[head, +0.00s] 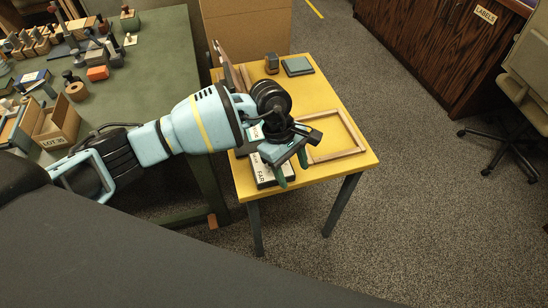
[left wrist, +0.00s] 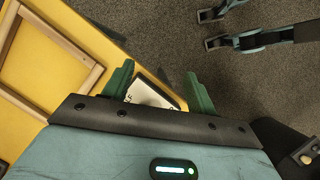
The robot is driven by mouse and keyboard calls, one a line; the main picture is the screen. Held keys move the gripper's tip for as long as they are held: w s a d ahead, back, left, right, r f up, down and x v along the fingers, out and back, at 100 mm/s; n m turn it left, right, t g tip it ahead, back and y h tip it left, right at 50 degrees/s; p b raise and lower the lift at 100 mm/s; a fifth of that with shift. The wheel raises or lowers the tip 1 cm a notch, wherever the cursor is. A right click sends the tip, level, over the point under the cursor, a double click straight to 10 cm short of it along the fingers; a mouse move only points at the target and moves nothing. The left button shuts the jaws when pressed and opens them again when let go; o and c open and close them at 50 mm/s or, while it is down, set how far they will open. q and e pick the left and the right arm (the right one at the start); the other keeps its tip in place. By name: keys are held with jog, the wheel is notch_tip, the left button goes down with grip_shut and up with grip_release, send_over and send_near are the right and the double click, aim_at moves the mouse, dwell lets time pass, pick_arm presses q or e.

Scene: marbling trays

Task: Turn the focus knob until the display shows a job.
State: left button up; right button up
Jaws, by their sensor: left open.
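A low box with a white top (head: 285,181) and the dark letters FAR lies near the front edge of the yellow table (head: 330,175). My left gripper (head: 291,168) is over this box, its two green fingers apart and pointing down. In the left wrist view, part of the white top (left wrist: 152,93) with dark lettering shows between the open fingers (left wrist: 160,92). I cannot make out a focus knob or a display; the gripper and forearm cover part of the box. I cannot tell whether the fingers touch it.
A wooden frame (head: 352,126) lies right of the gripper. A green-grey block (head: 297,66) and a small brown object (head: 271,63) stand at the table's back. A green table (head: 150,50) with many small items is at left. Carpet is open to the right.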

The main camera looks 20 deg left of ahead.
pick_arm(q)
jog(key=w+a+r+y, duration=0.1)
jog(key=a, duration=0.1)
jog(key=w+a+r+t+y, duration=0.1)
jog(key=w+a, duration=0.1)
jog(key=w+a+r+m+y, duration=0.1)
jog(key=w+a+r, duration=0.1)
jog(key=a, duration=0.1)
jog(key=shift+t+y, duration=0.3)
jog(key=shift+y, duration=0.1)
jog(key=shift+f, duration=0.45)
notch_tip(320, 180, down, 6)
jog(key=shift+r, duration=0.1)
jog(key=shift+f, duration=0.65)
pick_arm(e)
jog(key=shift+s+d, duration=0.15)
jog(key=shift+d, duration=0.05)
pick_arm(q)
jog(key=shift+c, duration=0.4)
pick_arm(e)
jog(key=shift+s, duration=0.15)
pick_arm(q)
jog(key=c, duration=0.9)
